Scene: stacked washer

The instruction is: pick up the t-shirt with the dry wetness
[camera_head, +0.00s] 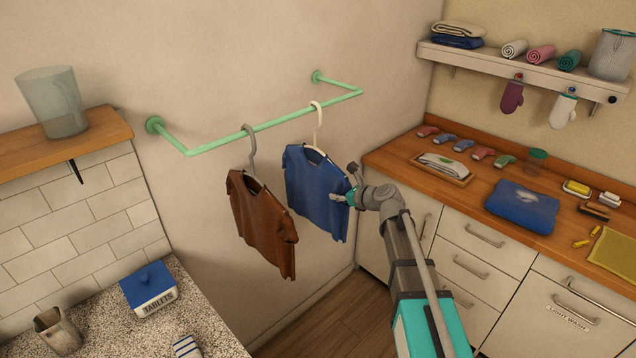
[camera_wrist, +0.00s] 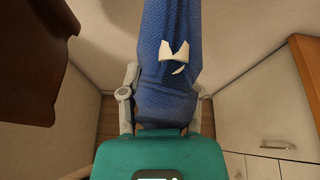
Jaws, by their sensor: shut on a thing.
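A blue t-shirt (camera_head: 313,190) hangs on a white hanger (camera_head: 317,128) from the green wall rail (camera_head: 262,125). A brown t-shirt (camera_head: 262,222) hangs on a grey hanger (camera_head: 251,150) to its left. I cannot tell the wetness of either shirt by sight. My gripper (camera_head: 343,197) is at the right edge of the blue t-shirt, shut on it. In the wrist view, the fingers of my gripper (camera_wrist: 164,95) stand on both sides of the blue cloth (camera_wrist: 165,60), with a light mark on it. The brown t-shirt (camera_wrist: 32,55) is at the left there.
A wooden counter (camera_head: 400,160) with a blue folded cloth (camera_head: 522,205) and small items runs along the right. A shelf (camera_head: 520,68) is above it. A speckled counter (camera_head: 195,320) with a blue tablets box (camera_head: 149,288) is lower left. A jug (camera_head: 52,100) stands on the left shelf.

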